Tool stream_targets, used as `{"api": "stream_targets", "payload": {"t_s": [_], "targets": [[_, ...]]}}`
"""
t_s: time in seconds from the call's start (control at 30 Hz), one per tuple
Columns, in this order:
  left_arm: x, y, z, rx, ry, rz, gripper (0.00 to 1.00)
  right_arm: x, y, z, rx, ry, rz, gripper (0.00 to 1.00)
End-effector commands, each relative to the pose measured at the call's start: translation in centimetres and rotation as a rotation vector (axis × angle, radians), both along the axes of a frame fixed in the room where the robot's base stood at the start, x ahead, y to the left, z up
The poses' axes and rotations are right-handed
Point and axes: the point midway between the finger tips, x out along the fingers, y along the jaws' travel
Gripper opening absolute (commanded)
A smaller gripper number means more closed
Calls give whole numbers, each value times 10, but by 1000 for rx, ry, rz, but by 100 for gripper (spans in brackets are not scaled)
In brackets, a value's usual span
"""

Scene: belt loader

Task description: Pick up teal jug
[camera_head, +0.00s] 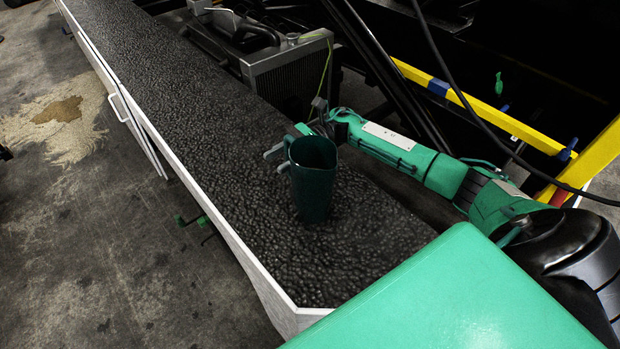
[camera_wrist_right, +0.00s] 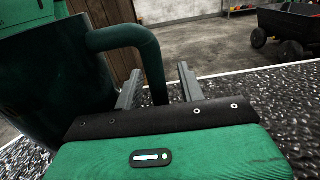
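The teal jug (camera_head: 313,185) stands upright on the dark textured belt (camera_head: 200,110) in the head view. In the right wrist view the jug's body (camera_wrist_right: 60,85) fills the left side, and its curved handle (camera_wrist_right: 150,50) comes down between my fingers. My right gripper (camera_head: 277,160) reaches in from the right behind the jug, at its handle side. In the wrist view its two fingers (camera_wrist_right: 159,86) stand apart, one on each side of the handle, with gaps showing. My left gripper is not in view.
A pale side rail (camera_head: 240,245) edges the belt on the left. A metal radiator-like machine part (camera_head: 290,75) and a yellow frame (camera_head: 490,110) stand beyond the belt on the right. A black cart (camera_wrist_right: 288,25) stands far off in the wrist view. The belt around the jug is clear.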

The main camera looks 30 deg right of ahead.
Motion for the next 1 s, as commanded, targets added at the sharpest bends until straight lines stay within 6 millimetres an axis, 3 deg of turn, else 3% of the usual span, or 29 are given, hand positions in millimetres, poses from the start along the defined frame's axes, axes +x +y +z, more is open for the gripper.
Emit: {"api": "stream_targets", "payload": {"t_s": [0.13,0.33,0.37,1.0], "targets": [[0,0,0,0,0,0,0,0,0,0,0,0,0,40],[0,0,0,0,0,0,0,0,0,0,0,0,0,2],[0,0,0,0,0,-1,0,0,0,0,0,0,0,0],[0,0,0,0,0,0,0,0,-1,0,-1,-2,0,0]]}}
